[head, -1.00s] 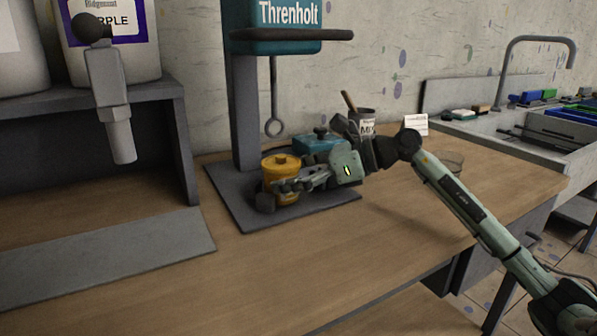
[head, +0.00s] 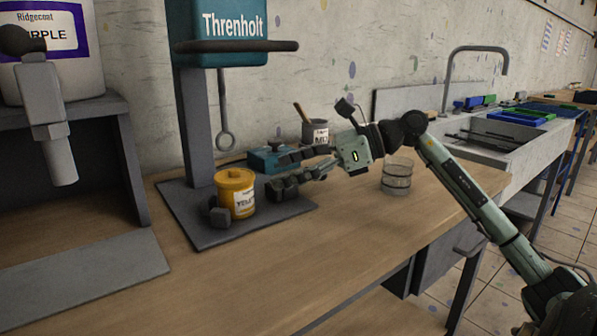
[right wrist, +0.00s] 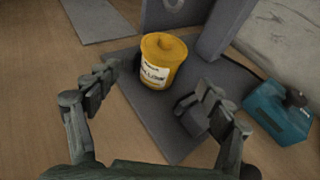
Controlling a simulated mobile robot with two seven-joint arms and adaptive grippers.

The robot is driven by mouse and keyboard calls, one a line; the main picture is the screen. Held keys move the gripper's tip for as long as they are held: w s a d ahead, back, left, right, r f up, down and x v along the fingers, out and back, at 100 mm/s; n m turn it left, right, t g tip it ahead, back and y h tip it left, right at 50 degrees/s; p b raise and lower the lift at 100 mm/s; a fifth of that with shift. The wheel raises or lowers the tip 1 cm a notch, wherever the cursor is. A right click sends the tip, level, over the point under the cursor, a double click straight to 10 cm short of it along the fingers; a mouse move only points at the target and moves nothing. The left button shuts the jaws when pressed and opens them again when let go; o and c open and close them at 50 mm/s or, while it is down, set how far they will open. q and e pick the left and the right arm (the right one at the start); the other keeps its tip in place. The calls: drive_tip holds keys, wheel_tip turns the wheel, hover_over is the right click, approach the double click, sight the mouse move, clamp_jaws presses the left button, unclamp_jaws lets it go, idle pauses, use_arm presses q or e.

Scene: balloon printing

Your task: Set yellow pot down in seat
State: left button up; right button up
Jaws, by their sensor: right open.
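The yellow pot (head: 236,194), with a knobbed lid and a white label, stands upright on the dark base plate (head: 285,209) of the Threnholt machine, near the plate's front left. A small dark block (head: 220,217) touches or nearly touches it at its left. My right gripper (head: 279,171) is open and empty, to the right of the pot and apart from it. In the right wrist view the pot (right wrist: 162,62) stands beyond the gap between the open fingers (right wrist: 158,88). My left gripper is not in view.
A teal block (head: 262,160) sits behind the right gripper. A mixing can (head: 315,132) and a glass jar (head: 397,176) stand to the right. The front tabletop is clear.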

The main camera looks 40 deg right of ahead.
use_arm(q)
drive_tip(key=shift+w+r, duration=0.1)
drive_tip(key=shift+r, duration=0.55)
use_arm(e)
drive_tip(key=shift+v, duration=1.2)
